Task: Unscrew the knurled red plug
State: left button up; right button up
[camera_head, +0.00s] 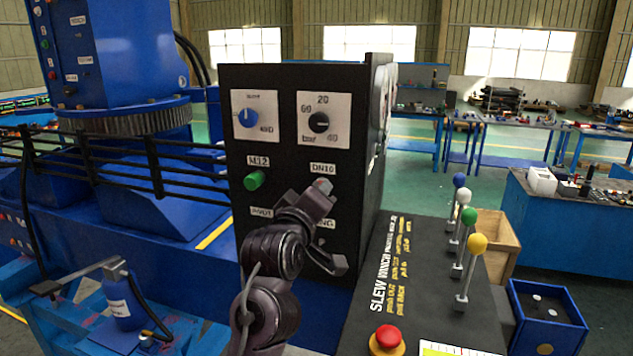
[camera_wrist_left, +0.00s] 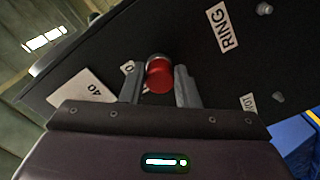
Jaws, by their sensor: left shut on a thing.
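The knurled red plug (camera_wrist_left: 159,76) sits between the two grey fingers of my left gripper (camera_wrist_left: 159,88) in the left wrist view, in front of the black panel. My left gripper is shut on it. In the head view only a small bit of the red plug (camera_head: 323,184) shows below the DN10 label, and my left gripper (camera_head: 320,192) and dark wrist hide most of it. A knurled green plug (camera_head: 254,180) is on the same panel to the left, under the M12 label. My right gripper is not in view.
The black panel (camera_head: 290,85) carries two dials above the plugs. To the right is a black console (camera_head: 385,270) with several ball-topped levers and a red button (camera_head: 389,338). A blue open box (camera_head: 548,318) and a wooden crate (camera_head: 497,234) stand beyond it.

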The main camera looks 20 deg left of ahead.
pick_arm(q)
jog(key=shift+a+r+m+p, duration=0.15)
jog(key=shift+m+p, duration=0.75)
jog(key=shift+m, duration=1.7)
jog(key=shift+r+m+p, duration=0.2)
jog(key=shift+m+p, duration=0.7)
jog(key=shift+m, duration=1.7)
jog(key=shift+r, duration=0.1)
jog(key=shift+o, duration=0.6)
jog(key=c, duration=0.5)
grip_shut()
